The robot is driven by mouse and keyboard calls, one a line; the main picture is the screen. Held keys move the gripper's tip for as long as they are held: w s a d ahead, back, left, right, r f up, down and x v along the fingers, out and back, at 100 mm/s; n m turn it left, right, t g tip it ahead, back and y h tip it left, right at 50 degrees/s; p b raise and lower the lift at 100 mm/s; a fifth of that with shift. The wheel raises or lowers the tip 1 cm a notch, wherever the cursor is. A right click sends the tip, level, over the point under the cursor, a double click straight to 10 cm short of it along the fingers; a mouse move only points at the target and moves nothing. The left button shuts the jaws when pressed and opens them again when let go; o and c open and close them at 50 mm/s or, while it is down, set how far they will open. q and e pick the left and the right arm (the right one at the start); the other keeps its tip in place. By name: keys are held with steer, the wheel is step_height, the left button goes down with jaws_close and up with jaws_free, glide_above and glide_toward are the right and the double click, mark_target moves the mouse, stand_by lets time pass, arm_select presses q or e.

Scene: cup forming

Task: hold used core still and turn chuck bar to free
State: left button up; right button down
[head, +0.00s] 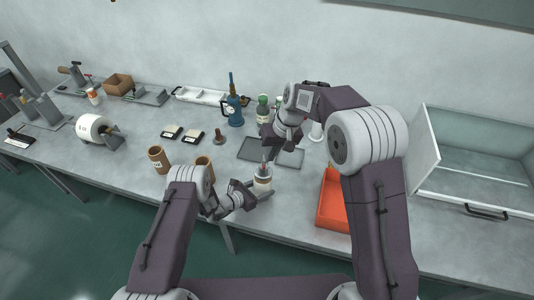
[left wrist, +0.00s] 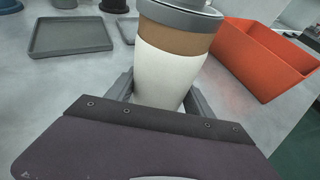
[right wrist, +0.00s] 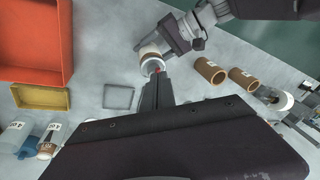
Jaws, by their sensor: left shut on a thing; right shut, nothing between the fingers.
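The used core (head: 263,184) is a brown tube with a white band, upright near the table's front edge. In the left wrist view the core (left wrist: 170,65) stands between the fingers of my left gripper (left wrist: 160,95), which is shut on it. A grey chuck (left wrist: 185,17) caps its top. My right gripper (right wrist: 157,88) is shut and empty, its fingertips above and close to the chuck. A small red spot (right wrist: 158,71) shows at those tips; I cannot tell if it is the chuck bar's end or if they touch it. The rest of the bar is hidden.
An orange bin (head: 332,203) stands right of the core, with a glass-sided case (head: 475,170) beyond. A flat grey tray (head: 254,150) lies behind the core. Brown tubes (head: 159,161) stand to the left. Bottles (head: 263,107) stand at the back.

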mark_target(264, 163)
arm_select(q)
steer(key=shift+d, duration=0.1)
steer(key=shift+s, duration=0.1)
arm_select(e)
steer(key=w+d+r+m+t+y, duration=0.1)
steer(key=w+d+m+t+y, duration=0.15)
steer(key=d, duration=0.65)
steer(key=shift+n, duration=0.35)
steer(key=a+x, duration=0.1)
steer(key=x, duration=0.3)
steer(key=r+x, duration=0.1)
steer(key=x, duration=0.3)
steer(key=a+x, duration=0.1)
steer(key=x, duration=0.3)
steer(key=shift+a+r, duration=0.1)
steer(key=shift+a, duration=0.3)
steer(key=shift+w+a+n+g+y, duration=0.1)
steer(key=shift+a+n+g+y, duration=0.2)
steer(key=shift+n, duration=0.4)
steer(key=shift+w+a+n+g+y, duration=0.15)
steer(key=shift+a+n+g, duration=0.15)
steer(key=shift+n, duration=0.4)
